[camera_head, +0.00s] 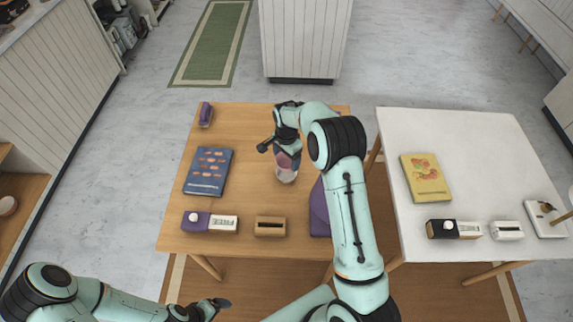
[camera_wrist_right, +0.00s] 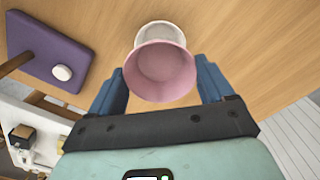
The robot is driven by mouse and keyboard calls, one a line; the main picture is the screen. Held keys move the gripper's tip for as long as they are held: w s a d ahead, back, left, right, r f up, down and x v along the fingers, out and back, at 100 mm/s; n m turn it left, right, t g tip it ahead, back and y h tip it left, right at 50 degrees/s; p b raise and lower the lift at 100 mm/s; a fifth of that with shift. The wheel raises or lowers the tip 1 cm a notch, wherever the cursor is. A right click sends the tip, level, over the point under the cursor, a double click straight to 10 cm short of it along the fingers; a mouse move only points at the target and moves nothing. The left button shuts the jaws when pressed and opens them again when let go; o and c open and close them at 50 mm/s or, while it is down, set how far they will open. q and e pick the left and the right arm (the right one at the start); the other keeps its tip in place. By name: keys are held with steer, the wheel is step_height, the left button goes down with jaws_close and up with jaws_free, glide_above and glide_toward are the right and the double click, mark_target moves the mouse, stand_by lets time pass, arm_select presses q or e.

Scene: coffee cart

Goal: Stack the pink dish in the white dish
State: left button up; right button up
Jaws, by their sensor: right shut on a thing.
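The pink dish (camera_wrist_right: 160,74) is between the blue fingers of my right gripper (camera_wrist_right: 162,84) in the right wrist view, and the gripper is shut on it. The white dish (camera_wrist_right: 158,33) is just beyond it, partly hidden behind the pink rim. In the head view the pink dish (camera_head: 283,160) shows at the right gripper (camera_head: 279,148), directly above the white dish (camera_head: 286,175) on the wooden table. I cannot tell whether the dishes touch. My left gripper (camera_head: 216,303) is low at the front, off the table, and its jaw opening is unclear.
On the wooden table (camera_head: 250,118) are a blue book (camera_head: 208,170), a purple box (camera_head: 195,221), a wooden box (camera_head: 270,226) and a purple item (camera_head: 320,210) partly behind my right arm. A white table (camera_head: 450,130) with a yellow book (camera_head: 426,180) stands to the right.

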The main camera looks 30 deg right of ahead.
mark_target(286, 165)
steer(key=shift+f, duration=2.25)
steer(key=shift+f, duration=0.6)
steer(key=o, duration=0.9)
step_height(286, 165, up, 13)
steer(key=shift+r, duration=0.15)
